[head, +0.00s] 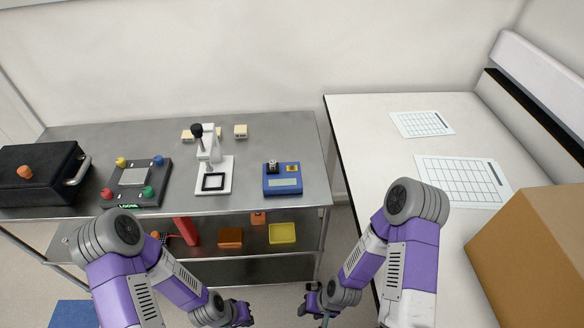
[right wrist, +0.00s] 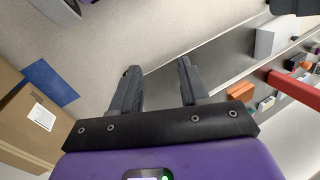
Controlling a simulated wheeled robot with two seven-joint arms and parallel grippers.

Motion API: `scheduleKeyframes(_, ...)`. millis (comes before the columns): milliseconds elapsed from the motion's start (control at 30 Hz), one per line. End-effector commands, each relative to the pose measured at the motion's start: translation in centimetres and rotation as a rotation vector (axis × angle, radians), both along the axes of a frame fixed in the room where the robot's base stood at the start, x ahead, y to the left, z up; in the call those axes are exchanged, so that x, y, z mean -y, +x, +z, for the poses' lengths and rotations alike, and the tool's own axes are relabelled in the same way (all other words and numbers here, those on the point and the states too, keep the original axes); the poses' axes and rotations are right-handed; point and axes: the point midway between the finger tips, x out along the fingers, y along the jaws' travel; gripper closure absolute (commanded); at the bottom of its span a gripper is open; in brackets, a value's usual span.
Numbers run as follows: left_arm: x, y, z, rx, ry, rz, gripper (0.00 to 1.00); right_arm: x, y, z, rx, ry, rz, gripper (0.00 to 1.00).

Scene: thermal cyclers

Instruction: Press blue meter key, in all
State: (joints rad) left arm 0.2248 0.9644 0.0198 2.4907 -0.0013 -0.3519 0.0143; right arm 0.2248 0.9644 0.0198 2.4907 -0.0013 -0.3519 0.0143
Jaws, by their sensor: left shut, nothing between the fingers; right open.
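A blue meter (head: 282,187) with a pale display, a dark part and a small yellow part on top sits on the steel shelf unit's top, right of centre. Its small keys are too small to make out. A dark panel (head: 137,197) with yellow, blue, red and green round buttons stands on the left of the same top; its blue button (head: 158,160) is at the back right corner. My left gripper (head: 243,314) is shut and empty, low in front of the shelf. My right gripper (head: 312,303) is open and empty beside it; its spread fingers show in the right wrist view (right wrist: 158,85). Both are apart from the meter.
A white stand (head: 213,171) with a black knob is left of the meter. A black case (head: 38,176) is at far left. Lower shelves hold a red object (head: 186,231) and a yellow tray (head: 282,233). A white table (head: 370,125) with a cardboard box (head: 535,255) is at right.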

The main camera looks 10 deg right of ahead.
Motion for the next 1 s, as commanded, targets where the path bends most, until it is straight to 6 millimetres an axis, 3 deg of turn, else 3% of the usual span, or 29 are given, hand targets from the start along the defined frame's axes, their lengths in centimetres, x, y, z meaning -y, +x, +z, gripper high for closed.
scheduleKeyframes(33,0.00,0.00,0.00,0.000,0.000,0.000,1.00,0.00,0.00,0.00,0.000,0.000,0.000,0.64)
scheduleKeyframes(267,0.00,0.00,0.00,0.000,0.000,0.000,1.00,0.00,0.00,0.00,0.000,0.000,0.000,0.99)
scheduleKeyframes(1000,0.00,0.00,0.00,0.000,0.000,0.000,1.00,0.00,0.00,0.00,0.000,0.000,0.000,1.00)
